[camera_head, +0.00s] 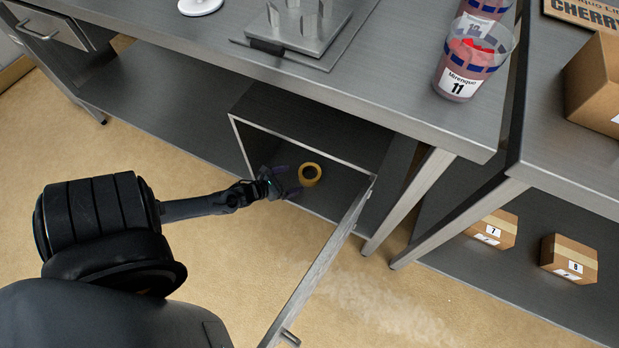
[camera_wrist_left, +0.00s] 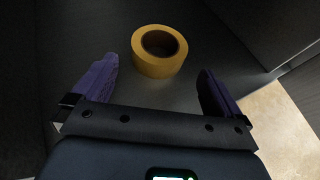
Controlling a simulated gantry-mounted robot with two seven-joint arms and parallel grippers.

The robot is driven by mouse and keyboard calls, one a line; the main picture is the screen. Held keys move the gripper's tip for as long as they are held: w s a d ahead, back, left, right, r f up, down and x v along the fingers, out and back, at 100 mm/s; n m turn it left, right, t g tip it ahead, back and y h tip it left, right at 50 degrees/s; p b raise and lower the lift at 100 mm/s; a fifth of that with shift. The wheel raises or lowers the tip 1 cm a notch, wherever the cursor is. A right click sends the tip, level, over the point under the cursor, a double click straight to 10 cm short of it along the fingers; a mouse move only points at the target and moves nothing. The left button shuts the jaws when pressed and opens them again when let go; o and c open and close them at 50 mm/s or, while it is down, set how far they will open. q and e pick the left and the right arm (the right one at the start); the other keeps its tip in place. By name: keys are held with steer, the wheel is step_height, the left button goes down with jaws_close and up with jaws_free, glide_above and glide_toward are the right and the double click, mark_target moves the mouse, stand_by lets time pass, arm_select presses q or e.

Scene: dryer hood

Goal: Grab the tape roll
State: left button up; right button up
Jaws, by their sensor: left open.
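The yellow tape roll (camera_head: 309,174) lies inside an open-fronted cabinet compartment below the metal table. My left gripper (camera_head: 282,184) reaches into the compartment from the left and is just left of the roll. In the left wrist view, the tape roll (camera_wrist_left: 159,51) lies flat on the dark floor, with its hole facing up. The open fingers of my left gripper (camera_wrist_left: 157,88) are spread on either side in that view, with the roll a little beyond the tips and nothing between them. My right gripper is not in view.
The cabinet door (camera_head: 322,262) hangs open to the right of my left arm. The metal tabletop (camera_head: 240,30) is above the compartment. Cups (camera_head: 459,84) stand on it at the upper right. Boxes (camera_head: 569,258) sit on a lower shelf at right.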

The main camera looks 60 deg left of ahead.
arm_select(q)
steer(key=b, duration=0.2)
glide_toward(316, 171)
steer(key=shift+w+a+f, duration=0.15)
steer(key=shift+w+f, duration=0.5)
steer(key=shift+w, duration=0.1)
steer(key=shift+w+f, duration=0.2)
steer(key=b+x, duration=0.3)
steer(key=shift+w+a+f+b, duration=0.1)
steer(key=shift+w+f+b, duration=0.05)
steer(key=shift+w+b, duration=0.15)
steer(key=shift+w, duration=0.55)
steer(key=shift+s, duration=0.1)
steer(key=shift+c, duration=1.1)
steer(key=c, duration=0.6)
steer(key=shift+c, duration=0.2)
